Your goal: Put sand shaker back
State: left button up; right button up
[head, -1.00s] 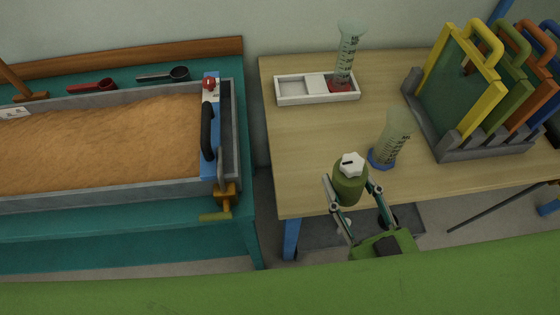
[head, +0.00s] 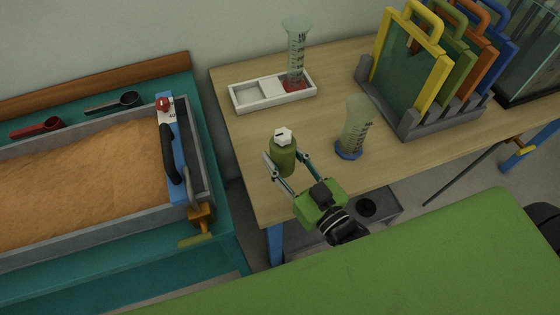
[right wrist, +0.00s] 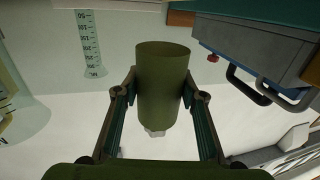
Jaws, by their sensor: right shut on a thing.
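The sand shaker, a green cylinder (head: 283,158) with a white cap on top, is upright at the front left part of the wooden table in the head view. My right gripper (head: 287,168) is shut on it, one finger on each side. It also fills the middle of the right wrist view (right wrist: 162,85), between the two fingers. I cannot tell whether its bottom touches the table. A white tray (head: 236,101) with compartments lies behind it at the back left of the table. My left gripper is not in view.
A red-based measuring cylinder (head: 296,55) stands at the tray's right end. A blue-based cylinder (head: 355,130) stands right of the shaker. A grey rack (head: 415,122) holds several framed panels. A sand-filled flume (head: 90,170) is at left. The table between shaker and tray is clear.

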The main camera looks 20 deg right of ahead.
aim_at(281, 164)
jog(key=shift+w+f, duration=0.85)
jog(key=shift+f, duration=0.15)
jog(key=shift+w+f, duration=0.1)
jog(key=shift+f, duration=1.5)
jog(key=shift+b, duration=0.3)
jog(key=o, duration=1.2)
jog(key=shift+f, duration=0.15)
jog(key=shift+s, duration=0.2)
jog(key=b+v, duration=0.1)
jog(key=v, duration=1)
jog(key=shift+s, duration=0.35)
jog(key=shift+d, duration=0.1)
